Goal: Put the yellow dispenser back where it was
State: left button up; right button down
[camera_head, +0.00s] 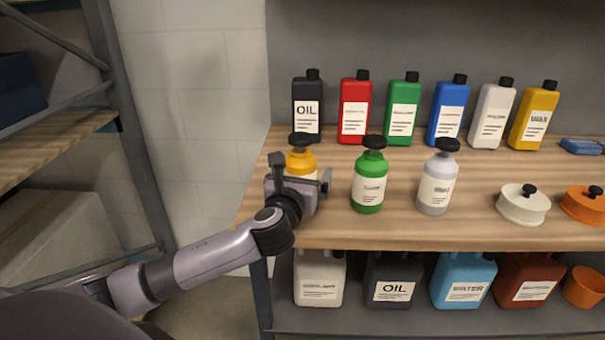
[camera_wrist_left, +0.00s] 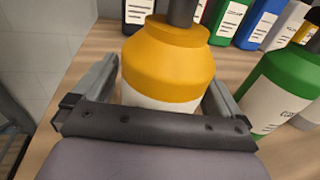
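The yellow dispenser (camera_head: 300,161) has a dark pump top and a white label, and is at the left end of the wooden shelf. My left gripper (camera_head: 301,182) is in front of it and hides its lower part. In the left wrist view the yellow dispenser (camera_wrist_left: 168,65) is between the two fingers of my left gripper (camera_wrist_left: 163,92). The fingers lie close along both its sides. I cannot tell whether they press on it, or whether its base rests on the shelf. The dispenser looks upright. My right gripper is not in view.
A green dispenser (camera_head: 369,180) and a white dispenser (camera_head: 437,185) stand to its right on the shelf (camera_head: 405,231). Several bottles, including a black oil bottle (camera_head: 307,106), line the back. A cream lidded pot (camera_head: 523,205) is farther right.

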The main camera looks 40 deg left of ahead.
pick_arm(q)
jog(key=shift+r, duration=0.1)
jog(key=shift+s, duration=0.15)
jog(key=v, duration=1.1)
jog(key=shift+s+d, duration=0.15)
jog(key=shift+s, duration=0.2)
